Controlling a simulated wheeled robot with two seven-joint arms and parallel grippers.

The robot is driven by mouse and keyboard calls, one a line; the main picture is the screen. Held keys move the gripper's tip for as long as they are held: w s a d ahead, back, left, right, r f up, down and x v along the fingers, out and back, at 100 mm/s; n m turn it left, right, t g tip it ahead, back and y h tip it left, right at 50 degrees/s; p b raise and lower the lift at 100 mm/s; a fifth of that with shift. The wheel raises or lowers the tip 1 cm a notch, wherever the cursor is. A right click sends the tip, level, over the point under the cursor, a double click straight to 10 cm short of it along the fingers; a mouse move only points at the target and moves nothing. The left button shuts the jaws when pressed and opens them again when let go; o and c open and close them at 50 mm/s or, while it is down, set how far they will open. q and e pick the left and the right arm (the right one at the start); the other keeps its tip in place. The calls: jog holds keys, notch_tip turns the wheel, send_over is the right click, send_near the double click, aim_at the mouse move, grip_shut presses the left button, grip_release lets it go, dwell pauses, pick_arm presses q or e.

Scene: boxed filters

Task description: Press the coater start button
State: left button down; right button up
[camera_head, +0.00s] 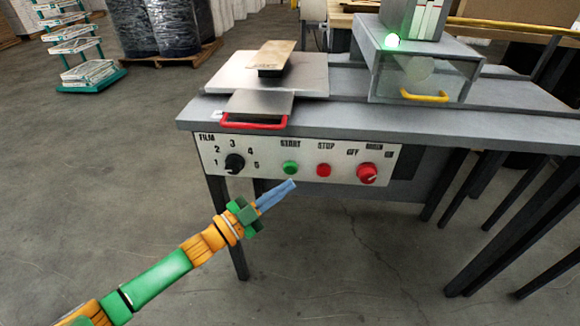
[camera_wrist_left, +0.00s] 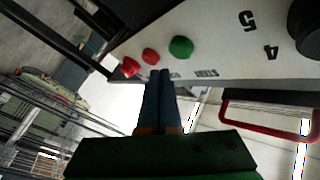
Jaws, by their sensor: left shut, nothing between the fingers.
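The green START button (camera_head: 290,168) is on the white control panel (camera_head: 262,168) on the front of the grey bench. The red STOP button (camera_head: 323,170) is to its right. My left gripper (camera_head: 292,183) is shut and empty, its blue fingertips just below the START button in the head view. In the left wrist view the fingertips (camera_wrist_left: 160,72) show below the green START button (camera_wrist_left: 181,47) and the red STOP button (camera_wrist_left: 150,56). I cannot tell whether they touch the panel. My right gripper is out of view.
A black FILM dial (camera_head: 235,163) and a red knob (camera_head: 367,173) flank the buttons. A tray with a red handle (camera_head: 254,124) sticks out above the panel. A clear-fronted box with a yellow handle (camera_head: 424,95) stands on the bench by a lit green lamp (camera_head: 392,41).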

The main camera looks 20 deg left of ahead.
pick_arm(q)
jog(key=s+p, duration=0.2)
jog(key=s, duration=0.1)
jog(key=shift+s+d+r, duration=0.1)
jog(key=shift+s+d, duration=0.15)
jog(key=shift+d, duration=0.15)
dwell(0.5)
